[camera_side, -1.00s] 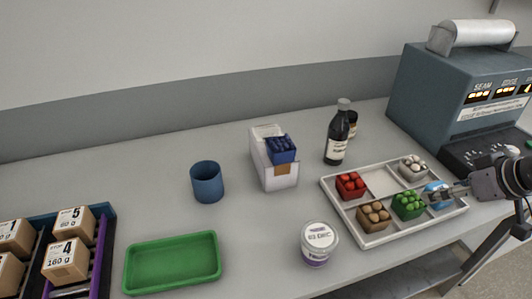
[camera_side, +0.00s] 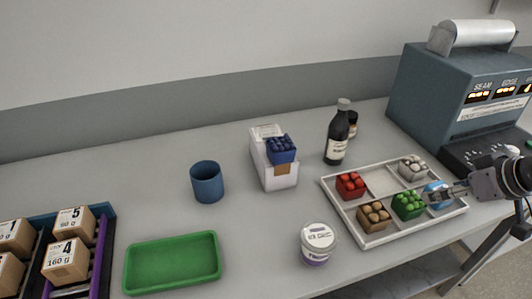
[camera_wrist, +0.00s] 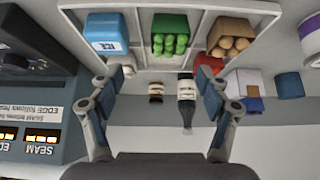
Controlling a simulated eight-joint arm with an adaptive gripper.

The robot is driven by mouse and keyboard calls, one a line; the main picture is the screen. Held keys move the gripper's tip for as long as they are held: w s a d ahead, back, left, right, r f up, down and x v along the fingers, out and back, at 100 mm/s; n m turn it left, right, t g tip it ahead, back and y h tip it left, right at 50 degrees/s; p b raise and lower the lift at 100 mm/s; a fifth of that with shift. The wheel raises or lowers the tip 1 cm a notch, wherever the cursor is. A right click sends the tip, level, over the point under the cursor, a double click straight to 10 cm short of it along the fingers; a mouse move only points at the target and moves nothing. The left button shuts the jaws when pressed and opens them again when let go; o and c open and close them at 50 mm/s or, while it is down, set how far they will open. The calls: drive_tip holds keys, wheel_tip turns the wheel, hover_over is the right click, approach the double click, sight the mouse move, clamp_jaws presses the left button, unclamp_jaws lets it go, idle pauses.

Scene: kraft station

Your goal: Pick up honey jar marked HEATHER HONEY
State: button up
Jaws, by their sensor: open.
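A small dark jar (camera_side: 352,124) stands partly hidden behind a dark bottle (camera_side: 336,138) in the side view. In the wrist view a small amber-brown jar (camera_wrist: 156,92) stands beside the dark bottle (camera_wrist: 186,104). No label reading HEATHER HONEY is legible, so I cannot confirm that this is the honey jar. My gripper (camera_side: 447,193) is at the right end of the tray, by a blue-and-white box (camera_side: 434,198). In the wrist view my gripper (camera_wrist: 160,84) is open, with nothing held; the small jar shows between its fingers but farther away.
The white divided tray (camera_side: 372,238) holds red, brown, green and white items. A white-lidded tub (camera_side: 318,243), white carton (camera_side: 270,174), blue cup (camera_side: 207,182) and green tray (camera_side: 172,288) stand leftward. A sealing machine (camera_side: 440,90) stands at the right.

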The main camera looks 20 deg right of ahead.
drive_tip(key=shift+o, duration=0.7)
drive_tip(key=w+r, duration=0.3)
drive_tip(key=w, duration=0.5)
drive_tip(key=w+r, duration=0.3)
drive_tip(key=w, duration=0.5)
approach(352, 116)
drive_tip(key=f, duration=0.1)
drive_tip(key=shift+g, duration=0.3)
drive_tip(key=x, duration=0.6)
drive_tip(key=shift+w+d, duration=0.25)
drive_tip(key=shift+w, duration=0.25)
drive_tip(key=shift+a+x, duration=0.15)
drive_tip(key=shift+x, duration=1.15)
drive_tip(key=shift+a+x, duration=0.1)
drive_tip(key=shift+x, duration=1.15)
drive_tip(key=shift+w+r, duration=0.1)
drive_tip(key=c, duration=1.5)
